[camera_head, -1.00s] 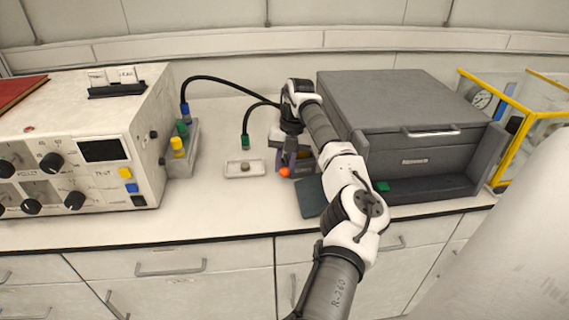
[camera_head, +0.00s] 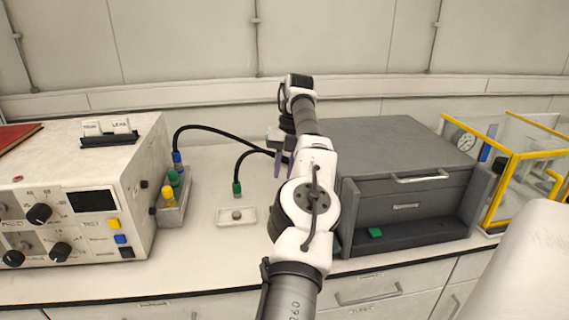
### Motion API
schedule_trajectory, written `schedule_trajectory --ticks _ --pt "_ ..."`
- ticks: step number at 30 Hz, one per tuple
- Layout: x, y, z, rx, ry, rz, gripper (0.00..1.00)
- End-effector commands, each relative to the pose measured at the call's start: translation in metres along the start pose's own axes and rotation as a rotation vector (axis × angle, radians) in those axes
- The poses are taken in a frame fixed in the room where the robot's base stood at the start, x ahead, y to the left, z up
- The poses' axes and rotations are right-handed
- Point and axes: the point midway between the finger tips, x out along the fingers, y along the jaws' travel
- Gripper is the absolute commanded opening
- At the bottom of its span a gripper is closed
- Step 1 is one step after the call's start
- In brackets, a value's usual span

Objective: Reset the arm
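My arm reaches forward over the bench, its wrist raised high near the back wall. My gripper (camera_head: 279,170) hangs below the wrist, mostly hidden behind my own arm links. A purple-grey finger shows above the bench, left of the dark grey box (camera_head: 405,207). I cannot see the gap between the fingers, nor whether anything is between them.
A control unit (camera_head: 72,205) with knobs and a display stands at left, beside a rack (camera_head: 177,214) with coloured connectors. A small white tray (camera_head: 224,222) lies mid-bench. A yellow-framed clear case (camera_head: 513,157) stands at right. Black cables arch behind the tray.

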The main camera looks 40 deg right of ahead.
Motion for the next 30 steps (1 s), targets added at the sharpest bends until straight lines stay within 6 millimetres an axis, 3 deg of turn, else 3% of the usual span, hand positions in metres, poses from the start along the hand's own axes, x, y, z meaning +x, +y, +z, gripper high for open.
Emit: schedule_trajectory --ticks 23,26,29,30 --pt "-0.005 0.000 0.000 0.000 0.000 0.000 0.22" --pt "-0.001 0.022 0.011 -0.040 -0.035 -0.004 0.22" --pt "0.007 0.074 0.034 -0.129 -0.126 -0.004 0.22" --pt "0.009 0.103 0.044 -0.175 -0.178 0.002 0.22"
